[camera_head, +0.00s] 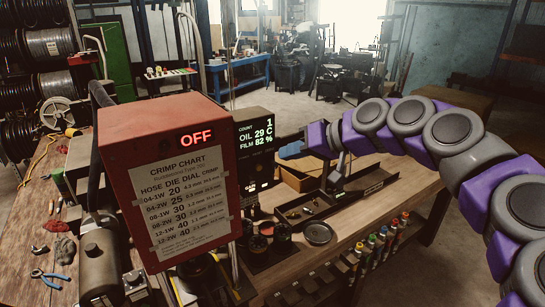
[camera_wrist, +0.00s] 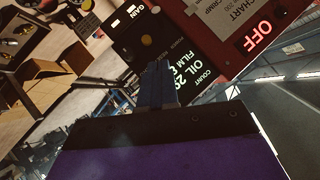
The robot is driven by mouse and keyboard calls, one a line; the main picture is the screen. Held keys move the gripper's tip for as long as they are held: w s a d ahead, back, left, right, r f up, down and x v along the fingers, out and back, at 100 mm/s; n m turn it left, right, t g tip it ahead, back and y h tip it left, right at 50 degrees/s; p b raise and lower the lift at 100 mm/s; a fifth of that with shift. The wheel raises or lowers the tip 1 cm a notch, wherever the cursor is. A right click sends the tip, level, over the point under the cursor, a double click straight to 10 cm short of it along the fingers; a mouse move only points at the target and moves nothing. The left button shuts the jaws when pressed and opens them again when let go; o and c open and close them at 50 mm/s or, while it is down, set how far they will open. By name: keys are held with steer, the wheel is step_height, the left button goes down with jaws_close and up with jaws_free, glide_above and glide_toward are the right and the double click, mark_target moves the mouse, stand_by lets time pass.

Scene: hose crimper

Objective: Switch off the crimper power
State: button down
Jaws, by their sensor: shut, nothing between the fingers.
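The red crimper (camera_head: 165,125) stands at the left of the bench with a crimp chart on its front. In the wrist view the box (camera_wrist: 125,48) shows a dark round control (camera_wrist: 148,40). My gripper (camera_head: 284,151) has blue fingers, shut and empty, just right of the box; in the wrist view the fingers (camera_wrist: 158,80) overlap its face. I cannot tell whether they touch.
The wooden bench (camera_head: 375,205) holds a dark metal tray (camera_head: 300,212), a round dish (camera_head: 318,233) and a cardboard box (camera_head: 300,178). Several coloured bottles (camera_head: 382,240) line its front edge. Pliers (camera_head: 50,278) lie at the left. Open floor is behind the bench.

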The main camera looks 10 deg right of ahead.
steer(key=shift+s+f+v, duration=0.4)
steer(key=shift+f+v, duration=0.2)
steer(key=shift+v, duration=2.75)
steer(key=s+a+f+n+g+h+b, duration=0.25)
steer(key=s+a+f+g+b, duration=0.2)
steer(key=s+a+f, duration=1.05)
steer(key=s+d+f+m+g+h+b, duration=0.1)
steer(key=s+d+f+g+h, duration=0.1)
steer(key=s+f, duration=0.6)
steer(key=s+d+f+m+g+h+b, duration=0.2)
steer(key=s+f+g+h, duration=0.1)
steer(key=s+f, duration=0.6)
step_height(320, 180, down, 2)
steer(key=shift+s+d+f+g+h+b, duration=0.1)
steer(key=shift+s+d+g+h+b, duration=0.15)
steer(key=shift+d+g+h+b, duration=0.15)
steer(key=shift+m, duration=0.25)
